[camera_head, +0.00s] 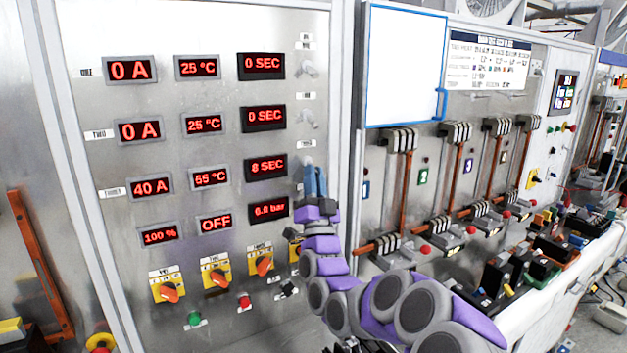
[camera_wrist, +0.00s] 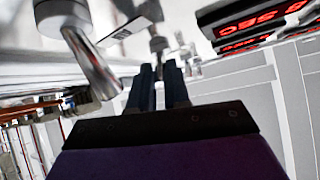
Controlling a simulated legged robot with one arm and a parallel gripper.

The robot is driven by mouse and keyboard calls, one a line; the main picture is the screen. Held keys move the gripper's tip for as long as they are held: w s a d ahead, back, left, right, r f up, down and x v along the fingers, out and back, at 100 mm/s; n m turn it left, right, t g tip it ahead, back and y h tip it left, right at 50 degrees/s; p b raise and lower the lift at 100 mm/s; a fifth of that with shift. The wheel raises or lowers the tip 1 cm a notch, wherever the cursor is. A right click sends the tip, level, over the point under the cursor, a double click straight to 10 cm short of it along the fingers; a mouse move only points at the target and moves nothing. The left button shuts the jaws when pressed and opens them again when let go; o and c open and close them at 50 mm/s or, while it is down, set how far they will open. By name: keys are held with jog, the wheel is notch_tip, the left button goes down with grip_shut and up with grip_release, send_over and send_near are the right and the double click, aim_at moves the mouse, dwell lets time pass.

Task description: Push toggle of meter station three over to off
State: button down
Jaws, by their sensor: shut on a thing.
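The toggles of station one (camera_head: 308,68) and station two (camera_head: 308,118) sit above my gripper. Orange rotary knobs (camera_head: 217,277) and a green button (camera_head: 194,319) are lower on the panel. A bench with breakers (camera_head: 500,275) stands at the right.

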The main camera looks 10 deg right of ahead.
jog(key=shift+f, duration=0.1)
jog(key=c, duration=1.1)
grip_release()
jog(key=shift+s, duration=0.1)
jog(key=b+v, duration=0.4)
jog(key=v, duration=1.3)
jog(key=shift+b, duration=0.3)
jog(key=shift+f, duration=0.15)
